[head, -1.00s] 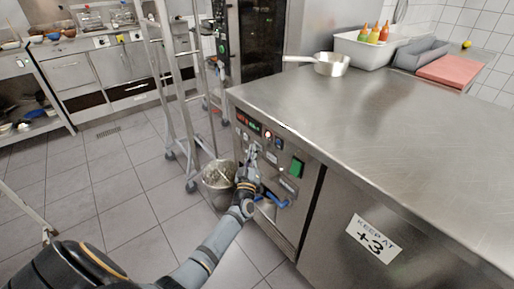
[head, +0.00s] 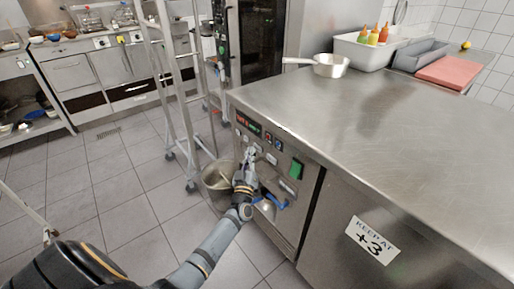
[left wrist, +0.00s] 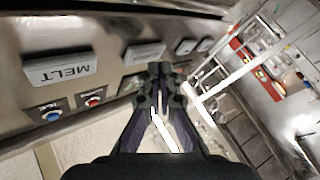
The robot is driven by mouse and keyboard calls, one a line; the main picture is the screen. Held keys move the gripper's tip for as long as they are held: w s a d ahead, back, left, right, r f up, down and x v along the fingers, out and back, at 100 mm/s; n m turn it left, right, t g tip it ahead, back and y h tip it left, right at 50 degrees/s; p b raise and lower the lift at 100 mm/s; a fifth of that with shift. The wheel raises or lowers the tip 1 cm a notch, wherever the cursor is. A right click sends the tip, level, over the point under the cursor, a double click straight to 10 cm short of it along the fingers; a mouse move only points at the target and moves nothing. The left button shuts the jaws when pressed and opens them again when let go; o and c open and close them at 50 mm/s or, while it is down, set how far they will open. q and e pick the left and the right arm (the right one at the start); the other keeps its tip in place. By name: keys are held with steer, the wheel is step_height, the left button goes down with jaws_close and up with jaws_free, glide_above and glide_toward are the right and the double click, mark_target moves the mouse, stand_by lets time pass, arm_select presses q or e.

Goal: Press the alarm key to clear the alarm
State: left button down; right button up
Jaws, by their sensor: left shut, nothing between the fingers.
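The control panel (head: 262,140) is on the front of the steel counter unit, with a red and green lit display (head: 248,124). My left gripper (head: 250,155) is shut and empty, its tips close in front of the panel's row of pale keys. In the left wrist view the shut tips (left wrist: 160,72) are just below a pale key (left wrist: 145,53); I cannot tell whether they touch. A key marked MELT (left wrist: 60,70) appears upside down beside it, with smaller keys (left wrist: 185,46) on the other side. I cannot read which key is the alarm key. My right gripper is out of view.
A green switch (head: 296,169) and a blue handle (head: 272,201) are near the gripper. A metal bucket (head: 216,178) and a wheeled rack (head: 178,110) stand left of the panel. A saucepan (head: 329,66) sits on the counter top (head: 400,130).

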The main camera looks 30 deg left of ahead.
arm_select(q)
steer(key=shift+s, duration=0.15)
steer(key=s+p, duration=0.1)
steer(key=s+a, duration=0.1)
steer(key=s, duration=0.1)
steer(key=s+a+p, duration=0.1)
steer(key=shift+s+p, duration=0.3)
steer(key=shift+s, duration=0.05)
stand_by(0.9)
